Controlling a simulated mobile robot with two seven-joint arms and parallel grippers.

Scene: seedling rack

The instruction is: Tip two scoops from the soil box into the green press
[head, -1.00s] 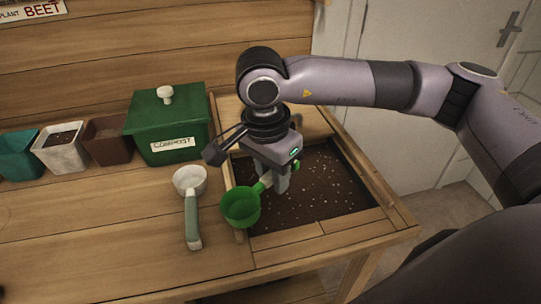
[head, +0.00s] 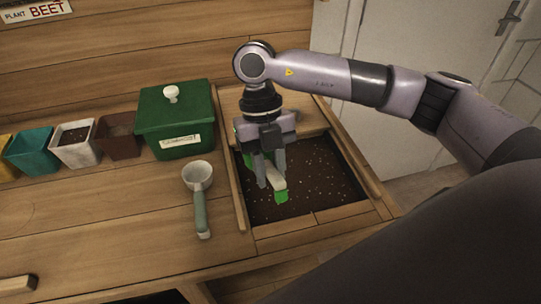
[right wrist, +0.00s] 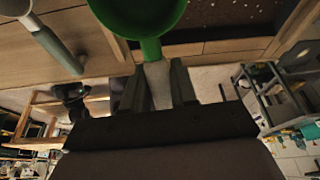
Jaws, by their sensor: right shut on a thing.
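My right gripper (head: 271,178) is shut on the white handle of a green scoop (head: 281,197), over the left part of the soil box (head: 312,217). The handle's green end points toward the front. The scoop's cup is mostly hidden behind the gripper in the head view. In the right wrist view the green cup (right wrist: 140,18) shows at the top, with the handle between the fingers; I cannot tell whether it holds soil. Dark speckled soil (head: 325,180) fills the box. I cannot pick out a green press for certain. My left gripper is not in view.
A green lidded compost bin (head: 178,113) stands left of the soil box. A white scoop with a grey-green handle (head: 200,210) lies in front of it. Several small pots, such as a white one (head: 77,150), line the back left.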

